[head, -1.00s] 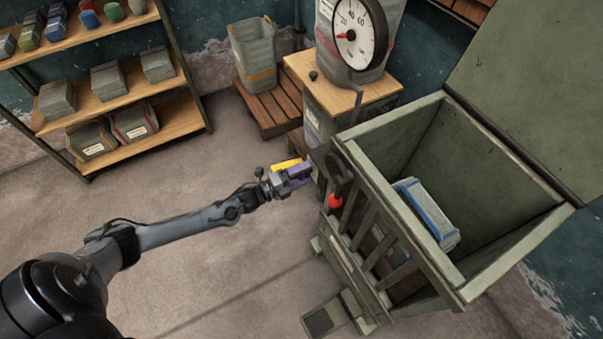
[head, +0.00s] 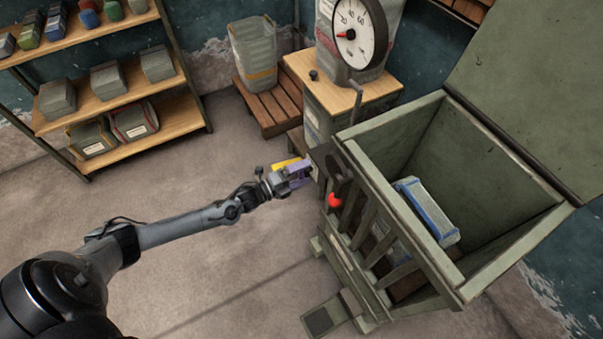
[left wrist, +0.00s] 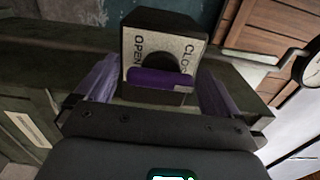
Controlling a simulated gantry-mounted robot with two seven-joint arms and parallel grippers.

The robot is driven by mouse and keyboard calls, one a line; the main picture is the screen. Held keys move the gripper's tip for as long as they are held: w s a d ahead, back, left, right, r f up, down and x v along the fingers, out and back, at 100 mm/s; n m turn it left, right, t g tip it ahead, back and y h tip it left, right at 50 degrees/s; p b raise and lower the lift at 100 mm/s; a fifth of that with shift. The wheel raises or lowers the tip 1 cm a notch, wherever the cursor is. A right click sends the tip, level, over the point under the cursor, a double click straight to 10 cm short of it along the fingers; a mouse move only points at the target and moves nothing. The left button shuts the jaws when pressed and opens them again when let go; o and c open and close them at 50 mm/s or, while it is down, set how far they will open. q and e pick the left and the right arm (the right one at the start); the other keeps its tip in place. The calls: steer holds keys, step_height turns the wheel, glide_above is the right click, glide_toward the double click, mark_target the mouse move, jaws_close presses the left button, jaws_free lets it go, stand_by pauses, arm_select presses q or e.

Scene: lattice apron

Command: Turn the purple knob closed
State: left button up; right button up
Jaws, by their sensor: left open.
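The purple knob (left wrist: 160,79) shows in the left wrist view as a bar on a dark round hub. Its plate (left wrist: 184,50) reads OPEN on the left and CLOSE, partly covered, on the right. The bar lies nearly level across the picture. My left gripper (left wrist: 155,75) is open, with one purple finger on each side of the knob; I cannot tell whether either touches it. In the head view my left gripper (head: 302,171) is at the left side of the green bin, where the knob cannot be made out clearly. My right gripper is not in view.
The green bin (head: 405,255) is open and holds a grey-blue block (head: 427,212). A red ball handle (head: 335,200) is close to my left gripper. A dial scale (head: 357,35) stands on a cabinet behind. Shelves (head: 110,95) are at left; the floor between is clear.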

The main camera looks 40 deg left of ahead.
arm_select(q)
steer(key=p+v, duration=0.3)
steer(key=v, duration=0.7)
steer(key=shift+s, duration=0.35)
steer(key=shift+s+a, duration=0.1)
